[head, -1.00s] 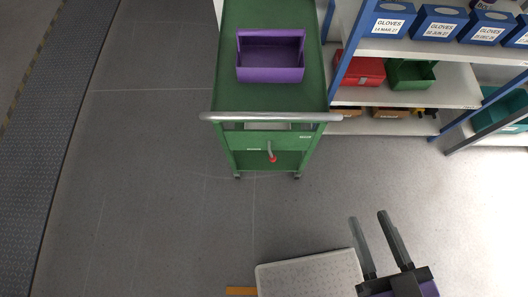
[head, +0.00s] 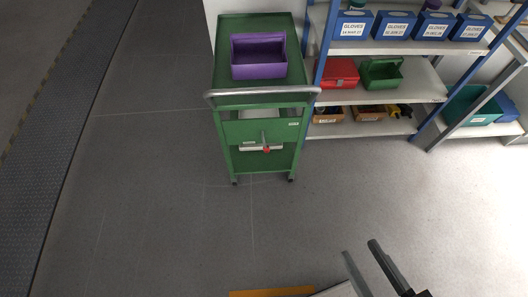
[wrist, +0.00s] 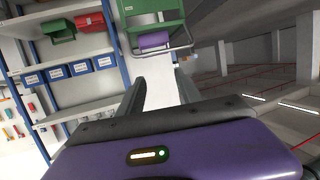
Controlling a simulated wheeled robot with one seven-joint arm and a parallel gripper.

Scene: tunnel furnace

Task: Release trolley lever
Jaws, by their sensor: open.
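The green trolley (head: 232,101) stands upright at the upper middle of the head view, with a grey push bar (head: 262,92) across its near end. A purple bin (head: 258,71) sits on the trolley's top. My gripper (head: 358,249) is at the bottom right of the head view, open and empty, well apart from the trolley. In the wrist view the trolley (wrist: 150,8) shows tilted at the top, beyond my open fingers (wrist: 158,92). The lever is not clear there.
Shelves (head: 390,94) right of the trolley hold blue glove boxes (head: 354,25), a red bin (head: 340,73) and a green bin (head: 382,73). A dark ridged strip (head: 60,110) runs along the floor at left. The floor before the trolley is clear.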

